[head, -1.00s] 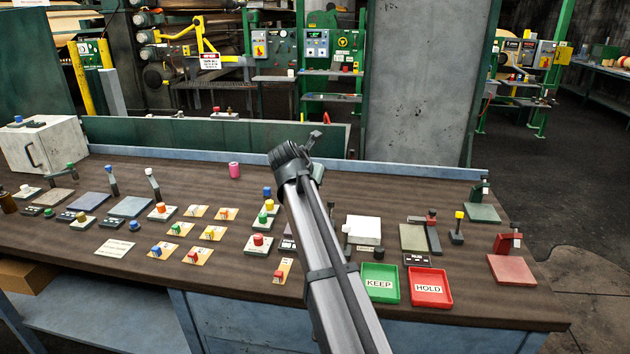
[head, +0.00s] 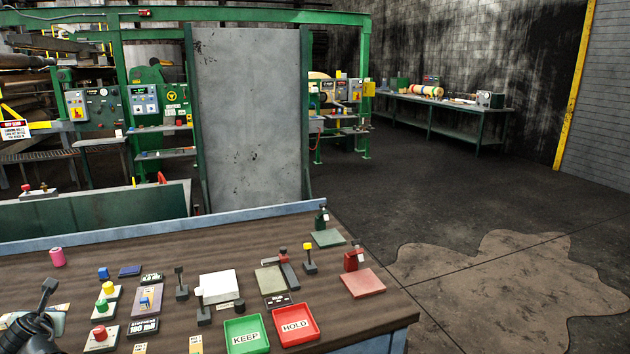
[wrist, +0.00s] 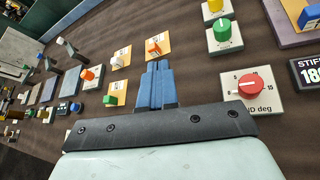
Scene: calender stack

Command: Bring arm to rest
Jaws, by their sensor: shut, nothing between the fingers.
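My gripper shows in the wrist view (wrist: 157,68), its blue fingers together and empty. It is over the bench among small switch plates, with an orange-knobbed switch (wrist: 153,47) just beyond the fingertips. Whether the fingertips touch anything cannot be told. In the head view only a dark part of my arm's end shows at the lower left edge, above the bench; the rest is out of frame. The dial with the red knob (wrist: 250,86) is to the right of the fingers and also shows in the head view (head: 100,333).
The bench (head: 200,258) holds a pink cylinder (head: 57,257), a white block (head: 218,286), a green KEEP tray (head: 246,335), a red HOLD tray (head: 296,325) and several upright levers. A grey panel (head: 250,120) stands behind. Open floor (head: 480,200) lies to the right.

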